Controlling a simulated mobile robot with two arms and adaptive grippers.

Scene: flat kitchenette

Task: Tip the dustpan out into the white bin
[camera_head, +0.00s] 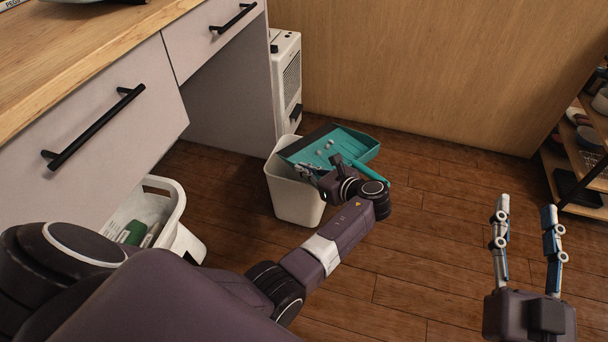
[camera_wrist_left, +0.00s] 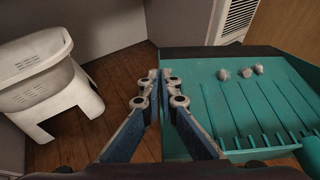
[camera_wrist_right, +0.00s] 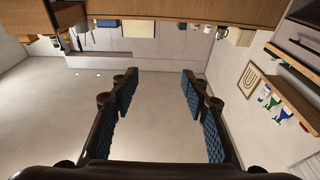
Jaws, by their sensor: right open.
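The teal dustpan (camera_head: 355,146) is over the white bin (camera_head: 296,203), covering much of its mouth and reaching past it at the back right. A few small grey lumps lie on the pan; three (camera_wrist_left: 241,72) show in the left wrist view. My left gripper (camera_head: 318,172) is at the pan's near side. In the left wrist view its fingers (camera_wrist_left: 160,78) are close together with the pan's side edge between them, so it looks shut on the dustpan. The bin's inside is mostly hidden. My right gripper (camera_head: 525,212) is open and empty, above the floor at right.
A white basket (camera_head: 165,215) with a few items stands left of the bin, by the drawer cabinet (camera_head: 100,125). A white heater-like unit (camera_head: 286,80) stands behind the bin. A wooden shelf rack (camera_head: 575,165) stands at far right. The floor between is clear.

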